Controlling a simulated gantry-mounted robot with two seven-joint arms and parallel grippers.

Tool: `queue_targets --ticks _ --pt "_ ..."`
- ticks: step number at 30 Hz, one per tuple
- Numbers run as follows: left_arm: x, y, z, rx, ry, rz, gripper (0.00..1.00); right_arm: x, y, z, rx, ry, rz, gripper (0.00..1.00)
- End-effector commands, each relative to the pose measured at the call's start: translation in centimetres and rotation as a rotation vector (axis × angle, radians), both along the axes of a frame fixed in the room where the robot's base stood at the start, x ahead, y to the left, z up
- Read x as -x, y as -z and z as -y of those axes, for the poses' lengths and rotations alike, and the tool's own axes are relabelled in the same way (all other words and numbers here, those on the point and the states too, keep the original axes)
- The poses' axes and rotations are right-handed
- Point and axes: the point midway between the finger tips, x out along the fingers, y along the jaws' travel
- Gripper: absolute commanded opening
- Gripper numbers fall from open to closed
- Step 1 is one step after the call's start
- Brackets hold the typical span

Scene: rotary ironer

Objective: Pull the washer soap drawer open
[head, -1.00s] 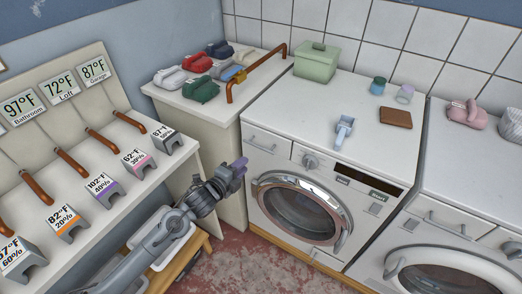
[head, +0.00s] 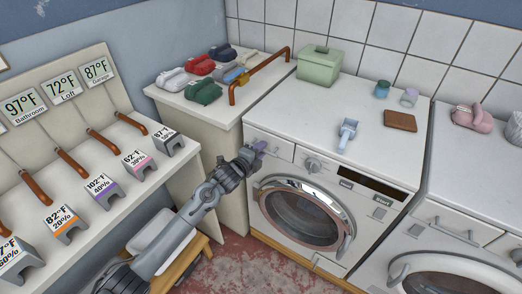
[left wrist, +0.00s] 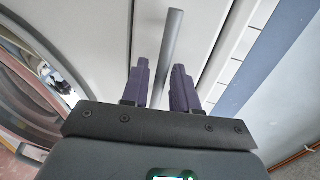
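The washer (head: 330,165) has a white soap drawer (head: 283,151) at the upper left of its front, left of the round knob. The drawer front looks flush with the machine. My left gripper (head: 258,149) is at the drawer's front and hides most of its handle. In the left wrist view, my left gripper (left wrist: 161,78) is open, with its two purple fingers apart. My right gripper is in neither view.
The washer's round door (head: 303,213) is below the drawer. A blue scoop (head: 347,133), green box (head: 319,65) and brown block (head: 401,120) are on top. A side counter (head: 220,112) with several coloured items stands left. A wooden stool (head: 190,262) is below my arm.

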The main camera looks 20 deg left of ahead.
Motion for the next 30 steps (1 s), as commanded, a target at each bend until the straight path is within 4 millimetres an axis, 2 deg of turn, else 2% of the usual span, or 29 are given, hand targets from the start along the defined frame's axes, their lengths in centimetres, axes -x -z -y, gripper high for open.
queue_targets --ticks 12,18,30 --pt "-0.52 0.07 0.17 0.0 0.001 0.001 0.29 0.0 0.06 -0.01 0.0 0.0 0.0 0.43" --pt "-0.52 0.07 0.15 0.0 0.001 0.001 0.0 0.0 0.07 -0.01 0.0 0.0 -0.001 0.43" --pt "-0.32 -0.01 0.5 0.0 0.006 0.001 0.0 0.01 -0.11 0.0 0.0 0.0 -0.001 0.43"
